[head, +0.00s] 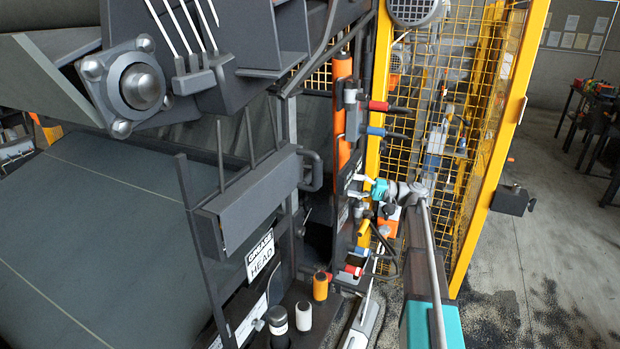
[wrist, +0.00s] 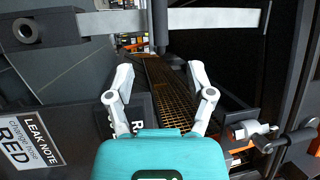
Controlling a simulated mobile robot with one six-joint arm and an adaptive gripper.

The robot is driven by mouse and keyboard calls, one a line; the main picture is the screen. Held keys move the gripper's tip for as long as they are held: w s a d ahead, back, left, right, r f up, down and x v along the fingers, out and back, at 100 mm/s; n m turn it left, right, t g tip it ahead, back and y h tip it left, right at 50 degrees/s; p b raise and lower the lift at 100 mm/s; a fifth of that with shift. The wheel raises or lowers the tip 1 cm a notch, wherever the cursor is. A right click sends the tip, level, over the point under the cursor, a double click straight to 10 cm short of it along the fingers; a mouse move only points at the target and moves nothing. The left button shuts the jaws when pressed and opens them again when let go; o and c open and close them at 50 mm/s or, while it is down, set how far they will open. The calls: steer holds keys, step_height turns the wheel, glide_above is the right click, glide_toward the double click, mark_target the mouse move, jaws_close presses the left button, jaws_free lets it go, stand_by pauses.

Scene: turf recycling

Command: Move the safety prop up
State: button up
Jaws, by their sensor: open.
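No part is labelled as the safety prop, so I cannot tell for sure which it is. In the wrist view a pale grey flat bar (wrist: 215,19) with a round pivot at its left end lies nearly level across the top, beyond my fingers. A dark upright post (wrist: 159,25) crosses it. My gripper (wrist: 160,76) is open, its two white fingers apart with nothing between them. In the head view my gripper (head: 362,181) is at the machine's side, just below an orange upright cylinder (head: 342,110). The bar cannot be picked out there.
A yellow mesh guard (head: 480,110) stands close to the right of my arm. Red and blue handles (head: 378,106) stick out above my gripper. A LEAK NOTE sign (wrist: 32,146) shows lower left.

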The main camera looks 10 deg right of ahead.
mark_target(310, 178)
steer(key=p+x, duration=0.2)
steer(key=x, duration=1.2)
steer(key=shift+d+r, duration=0.1)
steer(key=shift+s, duration=0.1)
jaws_close()
